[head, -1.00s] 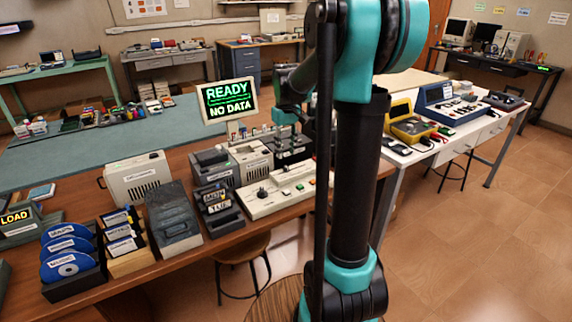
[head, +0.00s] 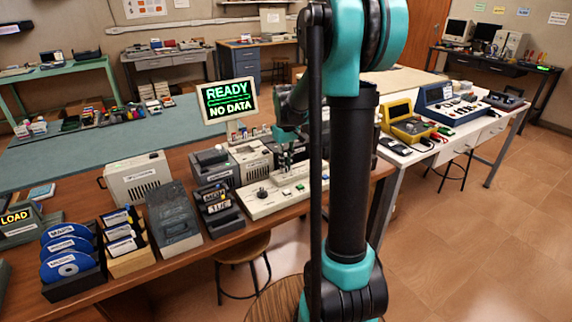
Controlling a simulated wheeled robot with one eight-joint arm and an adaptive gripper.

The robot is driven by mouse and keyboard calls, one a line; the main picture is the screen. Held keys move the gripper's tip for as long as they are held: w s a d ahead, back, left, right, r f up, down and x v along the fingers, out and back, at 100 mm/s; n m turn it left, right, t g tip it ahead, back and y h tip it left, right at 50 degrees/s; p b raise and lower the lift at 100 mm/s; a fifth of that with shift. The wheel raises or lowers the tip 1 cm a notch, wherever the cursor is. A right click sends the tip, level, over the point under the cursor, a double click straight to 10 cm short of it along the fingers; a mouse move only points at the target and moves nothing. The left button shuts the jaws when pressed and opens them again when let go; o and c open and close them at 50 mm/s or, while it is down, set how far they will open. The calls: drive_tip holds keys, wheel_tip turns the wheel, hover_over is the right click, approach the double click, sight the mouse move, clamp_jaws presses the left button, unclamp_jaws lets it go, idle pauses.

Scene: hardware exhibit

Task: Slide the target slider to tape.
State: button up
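A long cream control panel (head: 262,207) lies along the front edge of the wooden bench, with a dark round knob (head: 262,193) and small green and white controls on top. The slider and any tape label are too small to tell apart in this view. My gripper (head: 285,166) points down just above or at the back middle of this panel. Its fingers are small and dark, so I cannot tell whether they are open or shut, or touching a control. My arm hides the panel's right end.
A sign reading READY NO DATA (head: 229,101) stands behind the panel. Grey and cream devices (head: 213,168) crowd the bench left of my gripper. Disks in a black rack (head: 75,283) stand at the front left. A stool (head: 243,248) stands below the bench.

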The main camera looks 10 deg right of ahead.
clamp_jaws()
drive_tip(key=shift+w+d, duration=0.15)
drive_tip(key=shift+d, duration=0.3)
drive_tip(key=o, duration=0.6)
unclamp_jaws()
wheel_tip(320, 180, up, 12)
drive_tip(key=shift+r, duration=0.1)
